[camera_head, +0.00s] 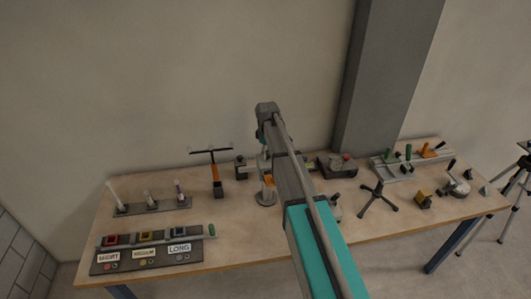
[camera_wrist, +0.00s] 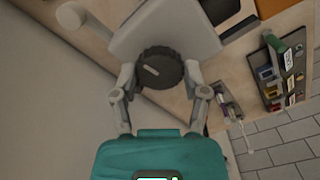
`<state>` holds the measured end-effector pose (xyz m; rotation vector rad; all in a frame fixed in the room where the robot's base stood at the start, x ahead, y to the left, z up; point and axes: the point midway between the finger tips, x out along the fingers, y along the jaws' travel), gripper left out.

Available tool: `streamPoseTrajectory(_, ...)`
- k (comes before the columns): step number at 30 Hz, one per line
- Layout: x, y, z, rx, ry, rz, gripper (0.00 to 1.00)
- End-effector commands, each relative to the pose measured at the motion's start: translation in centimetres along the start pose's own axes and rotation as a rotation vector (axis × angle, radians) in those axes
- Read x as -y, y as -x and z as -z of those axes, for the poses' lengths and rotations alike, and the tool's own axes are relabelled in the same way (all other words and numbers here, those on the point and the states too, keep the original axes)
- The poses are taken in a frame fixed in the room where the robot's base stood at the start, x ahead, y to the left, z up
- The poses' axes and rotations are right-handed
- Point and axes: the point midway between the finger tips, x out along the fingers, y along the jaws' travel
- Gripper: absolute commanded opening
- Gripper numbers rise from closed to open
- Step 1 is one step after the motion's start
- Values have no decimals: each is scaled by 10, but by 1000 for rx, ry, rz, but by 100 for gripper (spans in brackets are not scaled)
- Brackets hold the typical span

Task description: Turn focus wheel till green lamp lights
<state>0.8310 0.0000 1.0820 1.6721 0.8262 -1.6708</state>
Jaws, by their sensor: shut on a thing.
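In the wrist view, the focus wheel (camera_wrist: 158,69) is a dark, ridged knob with a pale pointer line on its face. It sits on a light grey housing (camera_wrist: 155,28). My gripper (camera_wrist: 160,78) has one finger on each side of the wheel and is shut on it. The pointer line slants from upper left to lower right in the picture. I cannot make out a lit green lamp in either view. In the head view, my arm covers the middle of the table and hides most of the wheel area.
The wooden table (camera_head: 240,230) holds a tray with SHORT, MEDIUM and LONG labels (camera_head: 145,254) and a rack of vials (camera_head: 152,207) at left. A black tripod (camera_head: 377,199) and a grey fixture with green and orange parts (camera_head: 410,160) stand at right. A grey pillar rises behind.

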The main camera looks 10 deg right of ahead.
Motion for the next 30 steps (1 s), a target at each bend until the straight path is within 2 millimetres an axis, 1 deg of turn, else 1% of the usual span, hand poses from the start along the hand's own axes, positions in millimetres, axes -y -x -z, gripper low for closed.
streamPoseTrajectory(8,1,0,-1,1,-219,2,11)
streamPoseTrajectory(24,1,-1,-2,3,-719,2,11)
streamPoseTrajectory(30,2,-1,-2,4,-855,2,11)
